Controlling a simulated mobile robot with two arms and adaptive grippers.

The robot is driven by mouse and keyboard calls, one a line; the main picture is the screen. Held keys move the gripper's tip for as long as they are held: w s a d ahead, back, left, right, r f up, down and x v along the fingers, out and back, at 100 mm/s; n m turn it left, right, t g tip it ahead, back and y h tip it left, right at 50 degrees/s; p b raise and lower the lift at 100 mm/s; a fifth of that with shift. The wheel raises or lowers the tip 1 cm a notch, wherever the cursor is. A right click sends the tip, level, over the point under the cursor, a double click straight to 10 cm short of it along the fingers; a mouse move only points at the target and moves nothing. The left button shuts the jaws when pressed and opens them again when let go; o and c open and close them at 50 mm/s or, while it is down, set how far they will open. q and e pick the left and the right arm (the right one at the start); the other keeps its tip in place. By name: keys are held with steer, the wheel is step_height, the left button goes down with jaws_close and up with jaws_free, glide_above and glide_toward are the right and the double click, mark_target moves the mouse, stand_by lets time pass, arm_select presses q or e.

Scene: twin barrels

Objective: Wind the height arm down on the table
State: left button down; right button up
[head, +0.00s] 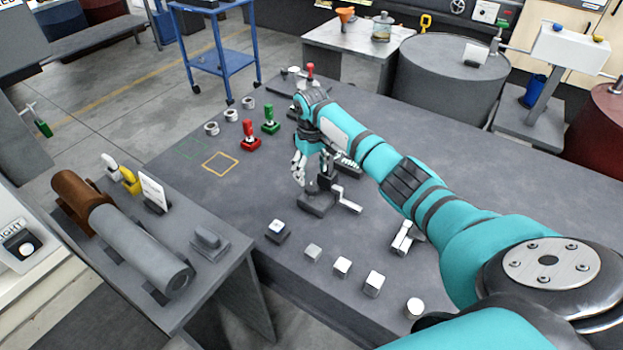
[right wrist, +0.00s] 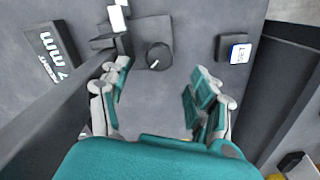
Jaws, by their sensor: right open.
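A small dark stand with a pale crank-like arm (head: 346,201) is on the grey table; I take it for the height arm's device. Its dark base (head: 316,204) lies flat on the table. My right gripper (head: 299,172) points down just left of and behind it, partly covering its upper part. In the right wrist view the gripper (right wrist: 160,95) has its fingers wide apart, with nothing between them but bare table. A dark block with a pale end (right wrist: 118,17) and a dark round piece (right wrist: 158,56) show beyond the fingers. My left gripper is not in view.
A panel marked "mm" (right wrist: 52,52) and a small block with a blue-edged label (right wrist: 234,48) flank the gripper in the wrist view. Red (head: 250,138) and green (head: 270,122) levers stand behind. Several pale-topped blocks (head: 342,267) line the table's front.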

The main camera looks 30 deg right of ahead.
mark_target(311, 187)
steer(key=shift+r, duration=0.9)
steer(key=shift+w+r+m, duration=0.1)
steer(key=shift+r+m, duration=0.2)
steer(key=shift+m, duration=0.2)
step_height(311, 187, up, 9)
steer(key=m+b, duration=0.2)
steer(key=m, duration=1.1)
step_height(311, 187, down, 18)
steer(key=shift+r+p, duration=0.1)
steer(key=shift+p, duration=0.5)
steer(key=shift+c, duration=0.5)
steer(key=c, duration=1.1)
